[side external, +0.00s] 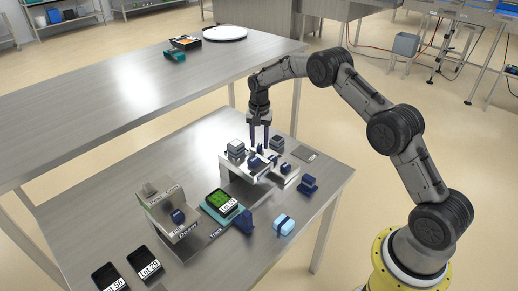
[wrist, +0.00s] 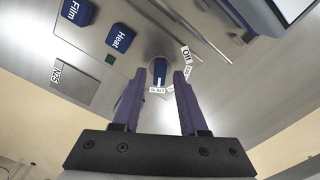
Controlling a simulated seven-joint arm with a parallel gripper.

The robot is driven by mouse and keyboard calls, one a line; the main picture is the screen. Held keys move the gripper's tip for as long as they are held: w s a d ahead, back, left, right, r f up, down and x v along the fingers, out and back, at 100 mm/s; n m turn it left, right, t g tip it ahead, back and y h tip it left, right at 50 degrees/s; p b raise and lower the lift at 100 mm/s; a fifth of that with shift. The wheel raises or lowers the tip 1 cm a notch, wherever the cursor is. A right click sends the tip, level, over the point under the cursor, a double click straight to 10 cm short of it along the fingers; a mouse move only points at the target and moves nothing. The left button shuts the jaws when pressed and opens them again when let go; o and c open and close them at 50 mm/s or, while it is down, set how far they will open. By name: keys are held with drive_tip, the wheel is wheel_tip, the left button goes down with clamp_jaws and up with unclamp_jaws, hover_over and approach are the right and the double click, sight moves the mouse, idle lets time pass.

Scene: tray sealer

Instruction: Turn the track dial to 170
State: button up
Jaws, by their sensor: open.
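In the wrist view, a small dark blue dial (wrist: 159,72) sits on a grey metal surface, with small white labels around it.
Blue blocks marked Film (wrist: 77,12) and Heat (wrist: 119,38) lie at the wrist view's upper left. In the side view, a labelled grey box (side external: 155,207), a green-topped device (side external: 221,201) and two dark Lot-labelled pads (side external: 107,277) stand left. A light blue block (side external: 284,225) lies in front.

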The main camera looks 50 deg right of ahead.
drive_tip(key=shift+r, duration=2.45)
